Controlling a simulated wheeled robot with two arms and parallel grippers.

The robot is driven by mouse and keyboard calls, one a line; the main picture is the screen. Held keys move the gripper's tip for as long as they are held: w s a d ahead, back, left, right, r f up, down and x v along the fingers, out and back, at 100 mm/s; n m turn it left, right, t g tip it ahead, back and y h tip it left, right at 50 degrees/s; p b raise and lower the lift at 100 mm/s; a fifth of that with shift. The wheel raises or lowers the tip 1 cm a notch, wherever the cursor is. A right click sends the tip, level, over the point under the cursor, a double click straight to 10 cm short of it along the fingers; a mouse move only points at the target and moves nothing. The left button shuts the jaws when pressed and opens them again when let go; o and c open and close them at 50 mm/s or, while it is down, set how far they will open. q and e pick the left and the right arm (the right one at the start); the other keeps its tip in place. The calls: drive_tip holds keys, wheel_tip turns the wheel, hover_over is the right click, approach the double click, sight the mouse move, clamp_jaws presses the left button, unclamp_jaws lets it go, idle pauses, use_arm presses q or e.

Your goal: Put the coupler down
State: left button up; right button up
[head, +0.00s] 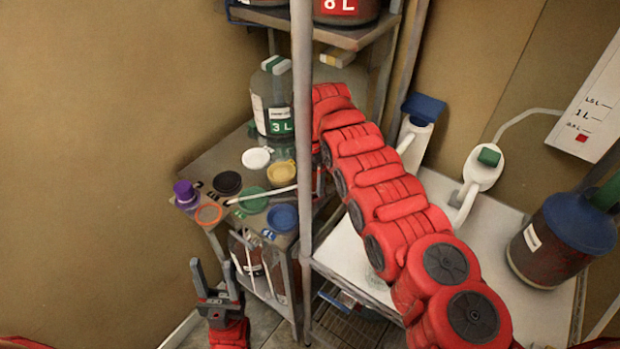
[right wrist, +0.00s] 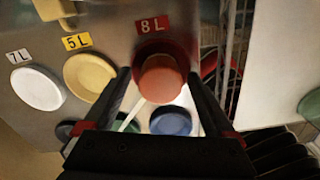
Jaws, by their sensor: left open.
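No piece is clearly marked as the coupler. In the right wrist view, an orange-red round piece (right wrist: 162,80) lies over a dark red disc by the red 8 L label, between the fingers of my right gripper (right wrist: 160,75). The fingers stand apart; whether they touch the piece cannot be told. A thin white rod (right wrist: 131,116) runs from near the piece to the lower left; a similar rod (head: 262,195) crosses the green lid in the head view. There, my right gripper is hidden behind the post. My left gripper (head: 212,277) is open and empty, pointing up left of the rack.
The rack's metal shelf (head: 215,160) holds several lids, including a white one (head: 256,158), a blue one (head: 282,218) and a purple cup (head: 186,194). A 3 L jug (head: 272,100) stands behind. A post (head: 302,130) rises in front. A brown bucket (head: 562,240) stands on the right table.

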drive_tip(key=shift+r+p, duration=0.35)
drive_tip(key=shift+r, duration=0.1)
wheel_tip(320, 180, up, 12)
drive_tip(key=p, duration=0.3)
drive_tip(key=shift+f, duration=0.25)
